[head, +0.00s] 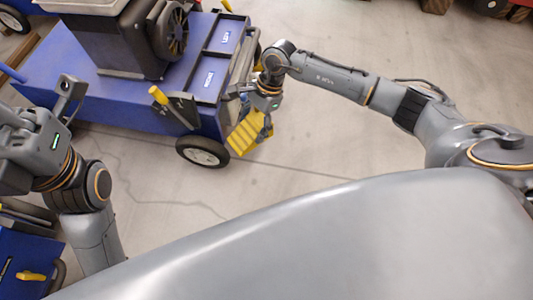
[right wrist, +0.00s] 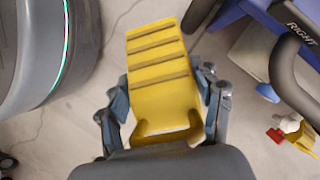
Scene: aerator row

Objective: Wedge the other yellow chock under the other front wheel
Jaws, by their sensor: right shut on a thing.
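My right gripper (head: 262,118) is shut on a yellow ribbed chock (head: 245,133), held by its sides. In the right wrist view the chock (right wrist: 160,75) sits between the two fingers (right wrist: 163,108), its ribbed slope pointing away from the wrist. The near front wheel (head: 203,152), a black tyre with a pale hub, is on the blue cart (head: 130,118). The chock is just right of this wheel; I cannot tell whether they touch or whether the chock rests on the floor. My left gripper (head: 68,95) is at the left, near the cart; its opening is unclear.
A yellow-tipped lever (head: 158,95) stands out from the cart's side above the wheel. A dark handle marked RIGHT (right wrist: 290,70) is close on the right in the wrist view. Another blue unit (head: 22,262) is at the lower left. The floor (head: 300,160) right of the chock is clear.

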